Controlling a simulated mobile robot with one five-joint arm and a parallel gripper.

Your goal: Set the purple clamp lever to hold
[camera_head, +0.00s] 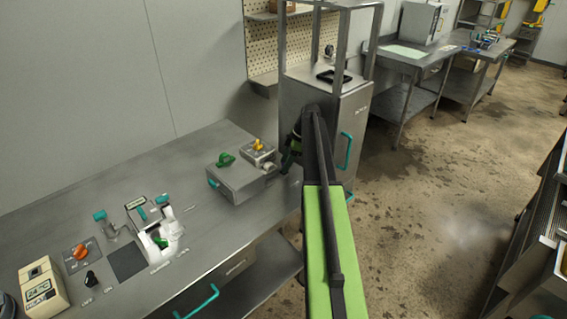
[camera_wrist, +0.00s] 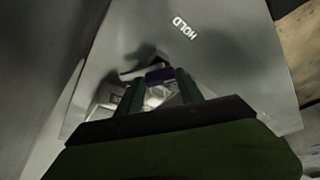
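The purple clamp lever (camera_wrist: 160,76) shows in the wrist view as a short purple grip near the middle, just ahead of my fingertips. My gripper (camera_wrist: 160,88) has its two dark green fingers apart, one on each side of the purple grip, with a small gap that looks clear of it. A white HOLD label (camera_wrist: 185,27) is on the grey metal panel beyond the lever. In the head view my gripper (camera_head: 290,156) is beside the tall steel cabinet (camera_head: 352,112), and the lever is hidden behind my arm.
Teal-handled levers (camera_head: 150,213) stand farther left. Open floor (camera_head: 430,190) lies to the right.

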